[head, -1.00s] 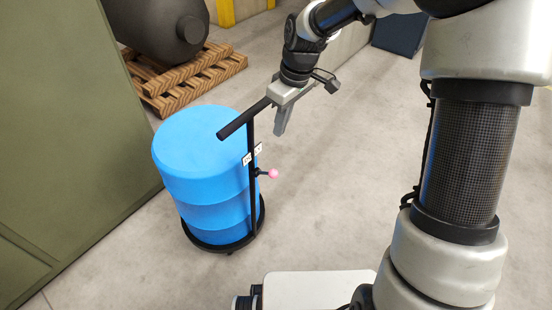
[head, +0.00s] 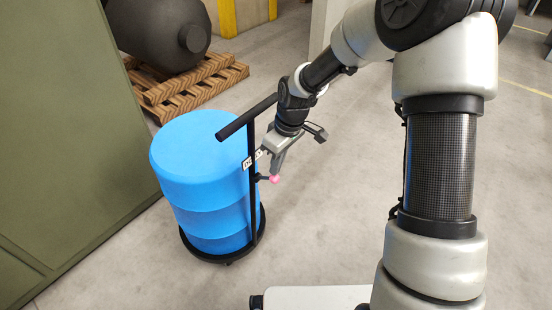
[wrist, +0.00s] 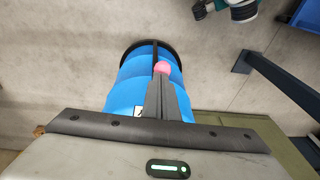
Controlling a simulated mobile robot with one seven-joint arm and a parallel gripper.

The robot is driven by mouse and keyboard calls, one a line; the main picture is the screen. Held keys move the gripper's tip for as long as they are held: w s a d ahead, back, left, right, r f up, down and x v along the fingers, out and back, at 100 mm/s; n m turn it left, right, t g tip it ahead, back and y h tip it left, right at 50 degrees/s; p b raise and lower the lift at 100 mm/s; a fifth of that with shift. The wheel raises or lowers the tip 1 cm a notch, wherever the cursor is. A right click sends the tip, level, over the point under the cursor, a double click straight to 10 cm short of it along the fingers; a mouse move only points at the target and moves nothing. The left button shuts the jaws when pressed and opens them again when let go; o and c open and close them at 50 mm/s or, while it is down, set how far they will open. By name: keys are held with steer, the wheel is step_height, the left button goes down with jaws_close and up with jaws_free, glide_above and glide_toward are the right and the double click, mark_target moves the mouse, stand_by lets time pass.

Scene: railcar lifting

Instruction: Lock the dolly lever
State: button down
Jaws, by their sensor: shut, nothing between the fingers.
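The dolly lever has a pink ball knob (head: 274,179) on a short black rod beside the dolly's upright post (head: 252,205). The knob also shows in the wrist view (wrist: 162,68), just at the fingertips. A blue drum (head: 200,180) stands upright on the black round dolly (head: 232,257), whose handle bar (head: 245,118) crosses above it. My gripper (head: 276,172) is shut and empty, pointing down with its tips at or just above the knob. I cannot tell whether they touch it. In the wrist view the closed fingers (wrist: 162,95) cover part of the drum.
A green metal wall (head: 70,120) stands close on the left of the drum. A dark tank (head: 165,30) lies on a wooden pallet (head: 190,85) behind it. The concrete floor right of the dolly is clear.

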steer(key=shift+d+f, duration=0.1)
steer(key=shift+d, duration=0.05)
stand_by(0.3)
steer(key=shift+s+d+f+y, duration=0.15)
steer(key=shift+s+y, duration=0.05)
steer(key=shift+y, duration=0.2)
